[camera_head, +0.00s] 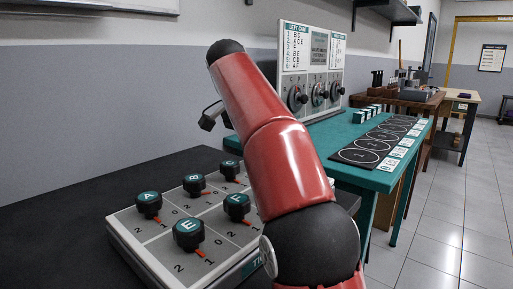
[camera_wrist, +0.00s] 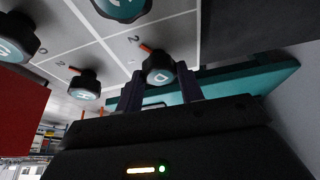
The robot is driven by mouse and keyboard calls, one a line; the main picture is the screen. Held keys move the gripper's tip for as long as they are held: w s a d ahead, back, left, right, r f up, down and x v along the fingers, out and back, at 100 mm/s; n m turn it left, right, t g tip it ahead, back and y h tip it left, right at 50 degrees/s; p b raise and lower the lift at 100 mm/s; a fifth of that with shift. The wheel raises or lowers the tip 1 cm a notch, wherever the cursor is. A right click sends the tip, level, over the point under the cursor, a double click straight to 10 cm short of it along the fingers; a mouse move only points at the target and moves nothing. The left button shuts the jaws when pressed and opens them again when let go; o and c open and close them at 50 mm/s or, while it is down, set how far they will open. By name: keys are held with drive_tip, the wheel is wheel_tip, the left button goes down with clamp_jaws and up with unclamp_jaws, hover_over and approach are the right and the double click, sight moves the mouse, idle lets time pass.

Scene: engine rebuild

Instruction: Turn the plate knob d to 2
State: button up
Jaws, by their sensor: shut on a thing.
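The plate knob D (camera_wrist: 158,68) is a dark round knob with a pale letter, in the middle of the wrist view. My gripper (camera_wrist: 159,80) has one finger on each side of it and is shut on it. The knob's red-orange pointer (camera_wrist: 145,47) points towards a printed 2 (camera_wrist: 133,38) on the grey plate (camera_wrist: 105,58). In the head view, the plate (camera_head: 128,236) lies at the lower left, with knob A (camera_head: 148,204), knob B (camera_head: 194,183), knob C (camera_head: 229,169), knob E (camera_head: 188,234) and knob F (camera_head: 237,206) showing. My red arm hides knob D and my gripper there.
The plate stands on a dark surface (camera_head: 60,235). Other knobs sit close to my gripper in the wrist view, one just left (camera_wrist: 85,85) and one above (camera_wrist: 122,6). A teal table (camera_head: 362,178) with an upright panel (camera_head: 290,60) and a numbered black mat (camera_head: 350,157) stands behind.

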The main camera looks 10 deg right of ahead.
idle(0.4)
drive_tip(key=o, duration=1)
drive_tip(key=shift+r, duration=0.1)
drive_tip(key=shift+v, duration=1.3)
drive_tip(key=s+a, duration=0.2)
drive_tip(key=a, duration=0.1)
drive_tip(key=s+a, duration=0.1)
drive_tip(key=a, duration=0.2)
drive_tip(key=s+a+b, duration=0.1)
drive_tip(key=s+a, duration=0.1)
drive_tip(key=a, duration=0.1)
drive_tip(key=shift+s+a+r, duration=0.15)
drive_tip(key=shift+s, duration=0.2)
drive_tip(key=shift+s+a, duration=0.35)
drive_tip(key=shift+a, duration=0.15)
